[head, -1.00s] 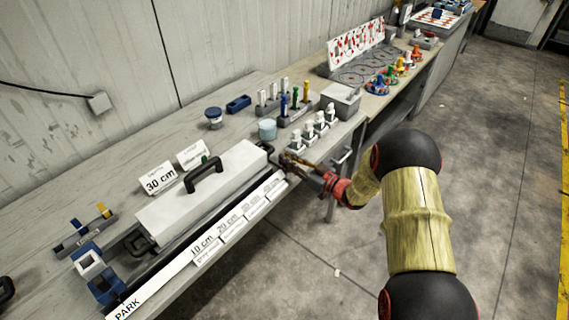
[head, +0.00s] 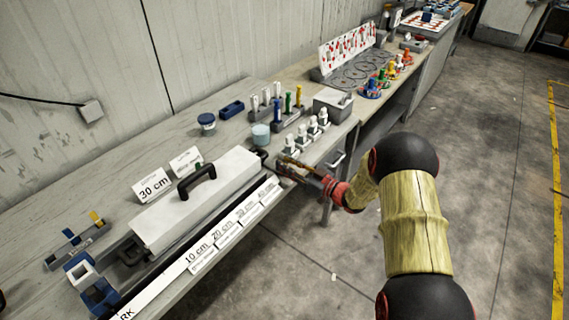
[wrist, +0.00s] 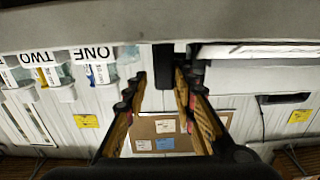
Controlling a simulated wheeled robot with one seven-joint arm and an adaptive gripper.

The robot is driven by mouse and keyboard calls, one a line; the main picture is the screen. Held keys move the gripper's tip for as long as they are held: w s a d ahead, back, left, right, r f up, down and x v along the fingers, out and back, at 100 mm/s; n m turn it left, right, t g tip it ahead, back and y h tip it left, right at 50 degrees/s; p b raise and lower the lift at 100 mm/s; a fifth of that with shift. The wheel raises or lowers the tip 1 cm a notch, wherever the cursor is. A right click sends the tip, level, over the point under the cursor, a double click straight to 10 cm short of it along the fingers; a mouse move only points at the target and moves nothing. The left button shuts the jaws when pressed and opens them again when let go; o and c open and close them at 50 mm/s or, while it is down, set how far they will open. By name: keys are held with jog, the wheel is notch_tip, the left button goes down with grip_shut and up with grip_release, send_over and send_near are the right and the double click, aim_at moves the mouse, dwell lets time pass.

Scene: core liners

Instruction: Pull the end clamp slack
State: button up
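The long white lidded box (head: 190,205) with a black handle on top lies along the bench. A black end clamp shows small at its far right end (head: 262,153), partly hidden by my gripper. My gripper (head: 281,164) is at that end, near the bench's front edge. In the wrist view, my gripper's two fingers (wrist: 160,78) are apart, with a dark upright bar (wrist: 164,66) between their tips. This bar appears to be the clamp's lever. I cannot tell whether either finger touches it. Another black clamp part (head: 130,254) sits at the near left end.
A strip of distance labels (head: 222,233) runs along the bench front. White-capped bottles (head: 302,137) and a light blue jar (head: 261,134) stand close behind my gripper. A grey bin (head: 333,104) is farther right. The floor right of the bench is clear.

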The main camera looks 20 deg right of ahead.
jog(key=v, duration=1.1)
